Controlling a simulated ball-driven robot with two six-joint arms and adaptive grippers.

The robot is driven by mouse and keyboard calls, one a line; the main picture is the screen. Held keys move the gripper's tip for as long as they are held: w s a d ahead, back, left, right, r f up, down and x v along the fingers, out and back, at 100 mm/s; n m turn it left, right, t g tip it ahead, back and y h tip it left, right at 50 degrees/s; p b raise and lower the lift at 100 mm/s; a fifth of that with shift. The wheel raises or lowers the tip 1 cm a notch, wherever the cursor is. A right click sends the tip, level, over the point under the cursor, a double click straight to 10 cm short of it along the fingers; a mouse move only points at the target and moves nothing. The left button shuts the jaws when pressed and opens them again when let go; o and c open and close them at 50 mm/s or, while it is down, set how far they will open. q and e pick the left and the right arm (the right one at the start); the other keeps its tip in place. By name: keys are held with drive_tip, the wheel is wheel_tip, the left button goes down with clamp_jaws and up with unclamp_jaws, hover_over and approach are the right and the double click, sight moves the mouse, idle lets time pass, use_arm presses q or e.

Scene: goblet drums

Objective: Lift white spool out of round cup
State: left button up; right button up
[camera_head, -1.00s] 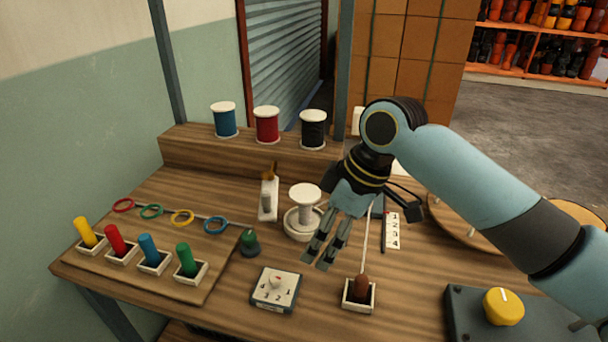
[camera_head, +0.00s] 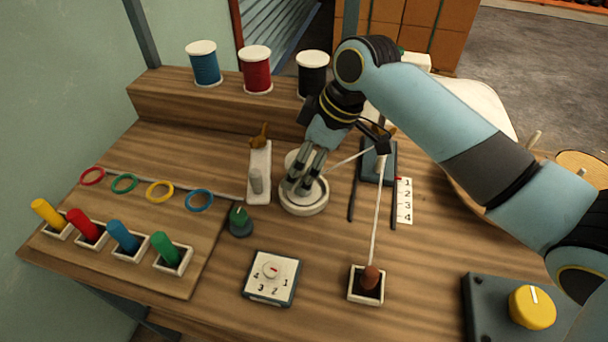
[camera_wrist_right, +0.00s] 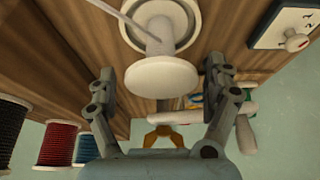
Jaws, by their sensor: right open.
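The white spool (camera_wrist_right: 161,76) stands in the round cup (camera_head: 304,204). In the right wrist view its wide end faces me, and its stem runs down into the cup (camera_wrist_right: 188,36). In the head view, my right gripper (camera_head: 298,186) covers most of the spool. Its fingers come down over the cup. In the right wrist view, my right gripper (camera_wrist_right: 162,84) is open, with one finger on each side of the spool's wide end and visible gaps. My left gripper is not in view.
A white block with a peg (camera_head: 259,172) stands just left of the cup. A green knob (camera_head: 240,222) and a numbered dial (camera_head: 271,277) are in front. Blue (camera_head: 205,66), red (camera_head: 256,72) and black (camera_head: 312,74) spools stand on the back ledge.

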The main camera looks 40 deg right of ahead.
drive_tip(key=x, duration=0.4)
drive_tip(key=shift+s+r, duration=0.1)
drive_tip(key=c, duration=1.3)
